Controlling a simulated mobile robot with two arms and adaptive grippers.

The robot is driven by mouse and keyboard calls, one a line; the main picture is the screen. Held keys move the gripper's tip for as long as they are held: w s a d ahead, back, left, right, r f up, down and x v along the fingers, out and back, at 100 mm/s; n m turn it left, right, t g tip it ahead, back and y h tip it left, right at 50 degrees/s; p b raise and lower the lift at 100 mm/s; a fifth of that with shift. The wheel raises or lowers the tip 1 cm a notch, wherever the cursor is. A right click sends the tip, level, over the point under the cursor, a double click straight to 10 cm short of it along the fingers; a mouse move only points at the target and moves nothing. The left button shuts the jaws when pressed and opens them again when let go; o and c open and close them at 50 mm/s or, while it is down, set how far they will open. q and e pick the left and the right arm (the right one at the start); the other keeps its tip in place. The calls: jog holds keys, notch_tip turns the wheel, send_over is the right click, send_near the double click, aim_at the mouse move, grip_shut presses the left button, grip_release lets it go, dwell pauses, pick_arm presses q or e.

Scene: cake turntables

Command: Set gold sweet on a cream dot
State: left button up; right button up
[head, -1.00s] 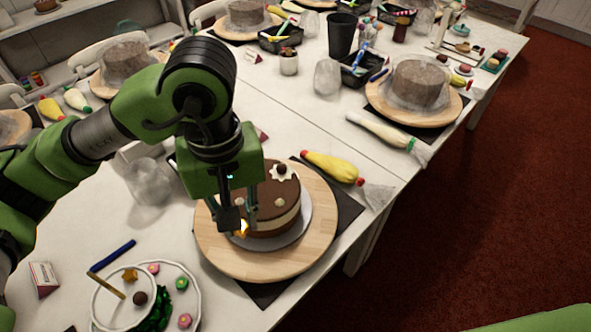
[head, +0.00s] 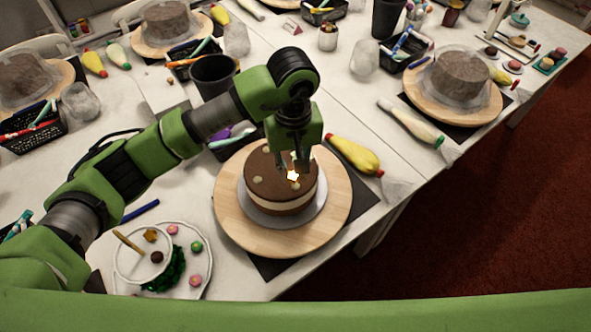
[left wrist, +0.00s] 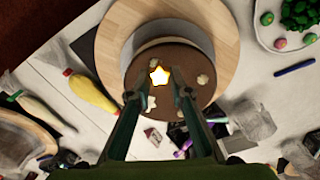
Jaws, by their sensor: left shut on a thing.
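The gold sweet (head: 293,176) is a bright star held at the fingertips of my left gripper (head: 292,165). It is over the top of the brown cake (head: 270,172). The left wrist view shows the star (left wrist: 159,76) between the gripper tips (left wrist: 157,92), with the cake top (left wrist: 190,62) behind it. Cream dots on the cake show in the wrist view, one to the right (left wrist: 203,80) and one below the star (left wrist: 151,102). A dot also shows at the cake's left in the head view (head: 257,180). I cannot tell whether the sweet touches the cake. My right gripper is out of view.
The cake stands on a wooden turntable (head: 231,222) on a dark mat. A plate (head: 205,278) with several sweets is at the front left. A yellow piping bag (head: 354,154) lies right of the cake, and a dark cup (head: 213,80) stands behind my arm.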

aim_at(296, 176)
pick_arm(q)
jog(key=shift+w+d+f, duration=0.2)
jog(key=shift+w+f, duration=0.15)
jog(key=shift+f, duration=0.15)
notch_tip(296, 176, down, 3)
jog(key=shift+w+d+r+p, duration=0.1)
jog(key=shift+p, duration=1.15)
jog(key=shift+f, duration=0.25)
jog(key=shift+f, duration=0.15)
jog(key=shift+f+b, duration=0.1)
jog(key=shift+b, duration=0.25)
jog(key=o, duration=0.7)
